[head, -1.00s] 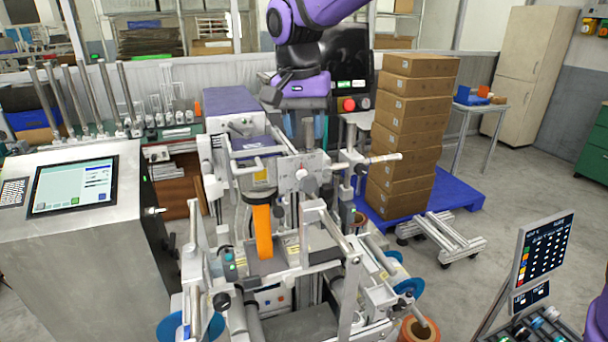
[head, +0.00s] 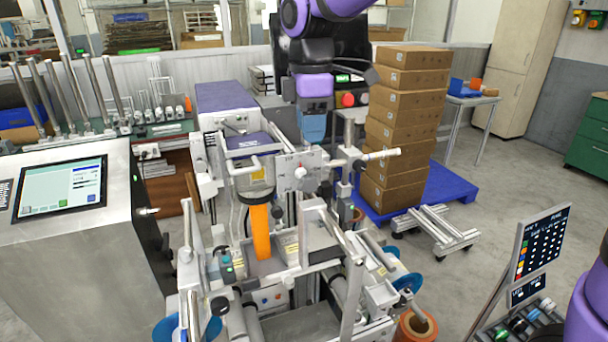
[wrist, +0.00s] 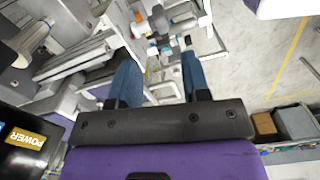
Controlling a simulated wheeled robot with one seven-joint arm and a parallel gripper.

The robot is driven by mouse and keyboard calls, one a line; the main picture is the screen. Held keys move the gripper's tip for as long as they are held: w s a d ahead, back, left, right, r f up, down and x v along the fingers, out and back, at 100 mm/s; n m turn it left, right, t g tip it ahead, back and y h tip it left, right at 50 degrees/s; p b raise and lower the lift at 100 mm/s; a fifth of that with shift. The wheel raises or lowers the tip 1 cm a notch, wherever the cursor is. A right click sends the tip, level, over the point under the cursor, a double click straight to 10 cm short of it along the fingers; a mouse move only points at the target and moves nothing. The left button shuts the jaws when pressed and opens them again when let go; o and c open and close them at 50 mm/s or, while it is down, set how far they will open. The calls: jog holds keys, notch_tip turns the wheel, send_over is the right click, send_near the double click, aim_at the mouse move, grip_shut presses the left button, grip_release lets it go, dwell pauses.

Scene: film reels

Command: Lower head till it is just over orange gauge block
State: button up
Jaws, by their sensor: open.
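The orange gauge block (head: 260,232) stands upright in the middle of the machine. The machine's head (head: 256,168), a grey and white assembly with a purple top, is directly above it. From this angle I cannot tell how big the gap between them is. A round knob (head: 300,172) sits on the plate at the head's right. My gripper (head: 311,128) hangs to the upper right of the head, above the knob, with blue fingers. In the wrist view, its two blue fingers (wrist: 160,78) are spread apart with nothing between them.
A control panel with a screen (head: 62,186) stands at the left. Stacked cartons (head: 405,120) rest on a blue pallet (head: 455,190) behind at the right. Rails and rollers crowd the machine's front. Open floor lies at the right.

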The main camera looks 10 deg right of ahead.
aim_at(310, 175)
jog(key=shift+f+n, duration=0.3)
jog(key=shift+n, duration=0.8)
notch_tip(310, 175, down, 10)
jog(key=shift+f, duration=0.15)
jog(key=c, duration=0.7)
